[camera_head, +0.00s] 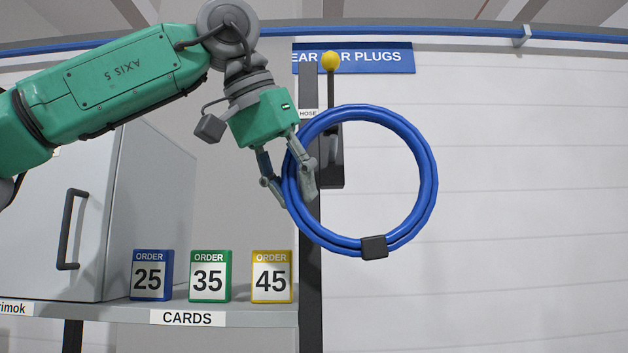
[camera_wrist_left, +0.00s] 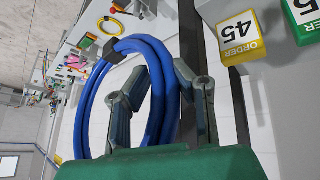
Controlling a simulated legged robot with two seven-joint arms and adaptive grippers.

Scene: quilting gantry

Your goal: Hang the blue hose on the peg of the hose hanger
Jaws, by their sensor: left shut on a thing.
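The blue hose (camera_head: 428,170) is a coiled ring with a black clip at its lower edge. My left gripper (camera_head: 291,192) is shut on the left side of the coil and holds it up in the air. The hose hanger (camera_head: 331,170) is a dark upright bracket on a post, with a peg tipped by a yellow ball (camera_head: 330,61). In the head view the coil's upper left overlaps the bracket, below the yellow ball. I cannot tell how far the coil is from the peg in depth. In the left wrist view the hose (camera_wrist_left: 98,95) passes between the fingers. My right gripper is not in view.
A shelf (camera_head: 110,312) at lower left bears blue, green and yellow order cards (camera_head: 272,277) and a grey cabinet (camera_head: 95,220). A dark post (camera_head: 311,270) stands at the shelf's right end. A blue sign (camera_head: 375,58) is behind the yellow ball. The right side shows a pale wall.

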